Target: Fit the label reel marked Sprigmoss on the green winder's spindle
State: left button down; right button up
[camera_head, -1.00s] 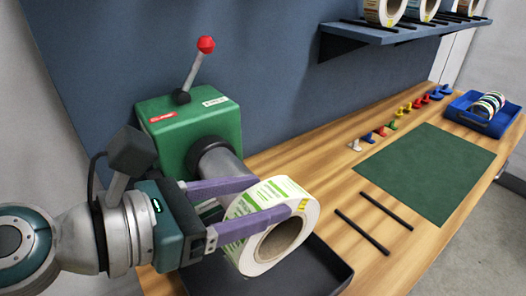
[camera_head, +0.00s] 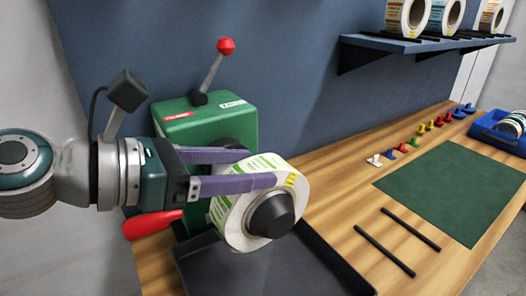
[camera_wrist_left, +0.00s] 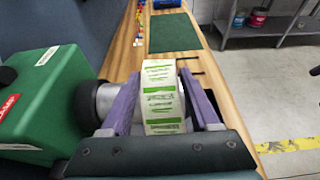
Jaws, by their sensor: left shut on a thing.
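The white label reel (camera_head: 235,212) with green print sits around the spindle, whose dark cone tip (camera_head: 272,215) sticks out of its core. The name on the reel is too small to read. The green winder (camera_head: 205,125) stands behind it at the left. My left gripper (camera_head: 260,168) is shut on the reel, one purple finger on each side of its upper rim. In the left wrist view the reel (camera_wrist_left: 162,95) lies between the fingers, with the winder's grey hub (camera_wrist_left: 103,100) to its left. How close the reel is to the hub is unclear. My right gripper is not in view.
A dark tray (camera_head: 335,262) lies below the reel. A red lever knob (camera_head: 226,46) rises from the winder, and a red handle (camera_head: 153,224) shows below my wrist. Black rods (camera_head: 385,250), a green mat (camera_head: 455,190) and colored pegs lie right. Other reels stand on the shelf (camera_head: 420,44).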

pick_arm(q)
jog(key=shift+w+a+b, duration=0.8)
jog(key=shift+w+b, duration=0.3)
jog(key=shift+w, duration=0.05)
jog(key=shift+w+a+b, duration=0.8)
jog(key=shift+w+b, duration=0.25)
jog(key=shift+w, duration=0.05)
jog(key=shift+w+a+b, duration=0.35)
jog(key=shift+w+b, duration=0.1)
jog(key=shift+w+r, duration=0.1)
jog(key=shift+c, duration=1.9)
grip_release()
jog(key=o, duration=0.3)
jog(key=shift+o, duration=0.2)
jog(key=shift+a, duration=0.1)
